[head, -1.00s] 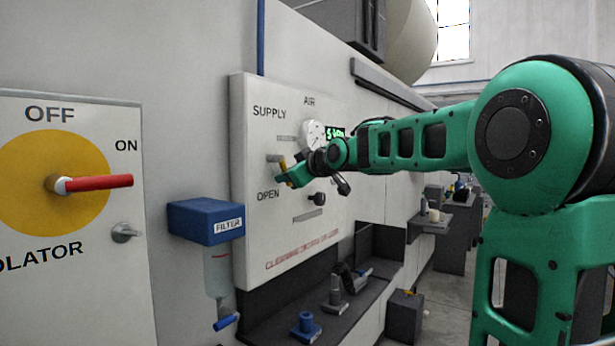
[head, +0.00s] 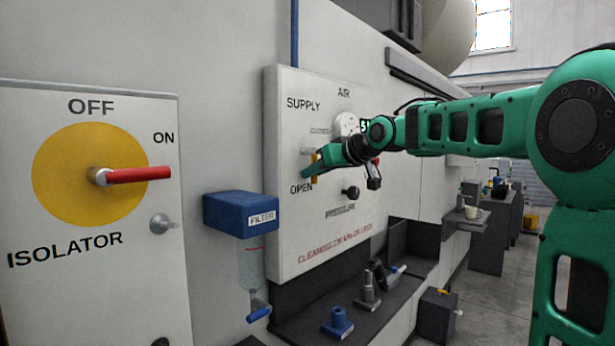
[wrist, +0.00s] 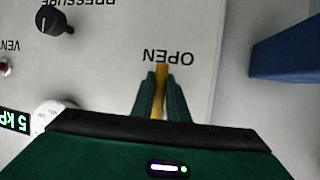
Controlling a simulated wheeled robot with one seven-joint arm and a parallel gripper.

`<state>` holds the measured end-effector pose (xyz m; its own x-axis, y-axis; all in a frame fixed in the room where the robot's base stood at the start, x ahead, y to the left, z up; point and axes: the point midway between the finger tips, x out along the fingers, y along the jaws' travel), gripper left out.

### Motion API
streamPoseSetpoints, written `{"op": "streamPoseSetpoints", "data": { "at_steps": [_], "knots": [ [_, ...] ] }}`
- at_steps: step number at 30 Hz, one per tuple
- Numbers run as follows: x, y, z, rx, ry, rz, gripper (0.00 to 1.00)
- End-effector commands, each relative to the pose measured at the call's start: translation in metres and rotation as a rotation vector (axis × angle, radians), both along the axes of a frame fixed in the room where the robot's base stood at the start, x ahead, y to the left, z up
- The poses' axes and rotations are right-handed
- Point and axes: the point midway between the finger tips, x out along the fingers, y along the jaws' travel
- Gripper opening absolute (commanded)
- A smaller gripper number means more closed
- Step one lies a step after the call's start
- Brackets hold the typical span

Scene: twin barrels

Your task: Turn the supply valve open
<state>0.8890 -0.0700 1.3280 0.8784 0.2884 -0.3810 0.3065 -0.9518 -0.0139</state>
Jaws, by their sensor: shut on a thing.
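The supply valve's yellow handle (head: 314,180) is on the white AIR panel (head: 285,235), between the SUPPLY and OPEN labels in the head view. My gripper (head: 312,168) reaches it from the right and is shut on it. In the wrist view, which shows the panel upside down, the yellow handle (wrist: 161,72) sits between my two green fingers (wrist: 160,95), and its tip points towards the OPEN lettering. The valve body behind my fingers is mostly hidden.
A black PRESSURE knob (head: 351,193) is below right of the valve. A blue filter (head: 240,213) stands out left of the panel. The isolator's red handle (head: 140,174) is at far left. A dark shelf (head: 300,325) with small parts lies below.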

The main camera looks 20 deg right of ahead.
Motion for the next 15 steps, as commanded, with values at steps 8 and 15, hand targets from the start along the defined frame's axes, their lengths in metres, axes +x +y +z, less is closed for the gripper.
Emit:
{"op": "streamPoseSetpoints", "data": {
  "at_steps": [8,15],
  "knots": [
    [-0.0005,0.0004,-0.0093,0.002,0.02,0.004,0.0],
    [-0.0008,-0.0009,-0.006,0.001,0.014,0.001,0.32]
  ]
}}
